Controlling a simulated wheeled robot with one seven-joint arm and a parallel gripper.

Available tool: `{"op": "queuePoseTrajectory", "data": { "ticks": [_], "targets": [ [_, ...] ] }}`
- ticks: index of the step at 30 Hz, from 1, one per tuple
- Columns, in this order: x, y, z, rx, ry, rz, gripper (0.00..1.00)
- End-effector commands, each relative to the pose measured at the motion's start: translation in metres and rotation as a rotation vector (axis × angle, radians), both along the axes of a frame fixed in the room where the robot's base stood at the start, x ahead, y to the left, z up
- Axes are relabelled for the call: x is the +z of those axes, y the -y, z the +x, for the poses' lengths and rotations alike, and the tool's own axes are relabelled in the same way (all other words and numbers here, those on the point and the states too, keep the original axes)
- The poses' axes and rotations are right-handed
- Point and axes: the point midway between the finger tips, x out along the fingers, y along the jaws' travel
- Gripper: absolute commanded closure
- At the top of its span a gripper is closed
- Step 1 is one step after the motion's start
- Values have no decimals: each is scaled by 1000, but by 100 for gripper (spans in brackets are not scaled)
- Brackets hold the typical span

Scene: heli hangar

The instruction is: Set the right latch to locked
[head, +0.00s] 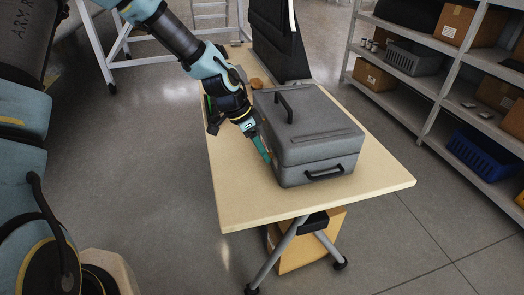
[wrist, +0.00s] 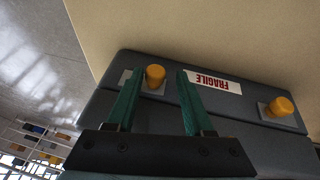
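A grey case (head: 310,135) lies on the table, its handle side toward the front. My gripper (head: 263,153) reaches down to its left side, where the latches are hidden in the head view. In the wrist view that side carries two yellow latch knobs on grey plates. One yellow latch (wrist: 155,75) is left of an upside-down FRAGILE label (wrist: 214,83), the other yellow latch (wrist: 279,107) right of it. The green fingers of my gripper (wrist: 158,80) are open, one on each side of the left-hand knob in the picture, with visible gaps. I cannot tell either latch's setting.
The wooden table (head: 380,185) is clear right of the case. A black upright panel (head: 278,42) stands behind it. Small items lie at the table's left edge near my wrist. A shelf rack with a blue crate (head: 485,155) stands at right, apart from the table.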

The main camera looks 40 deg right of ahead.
Motion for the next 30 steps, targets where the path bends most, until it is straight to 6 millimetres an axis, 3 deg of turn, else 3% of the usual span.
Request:
{"op": "queuePoseTrajectory", "data": {
  "ticks": [13,24,30],
  "targets": [
    [8,-3,2,1,-1,0,38],
    [70,-25,20,2,1,0,38],
    [93,-33,26,1,-1,0,38]
  ]
}}
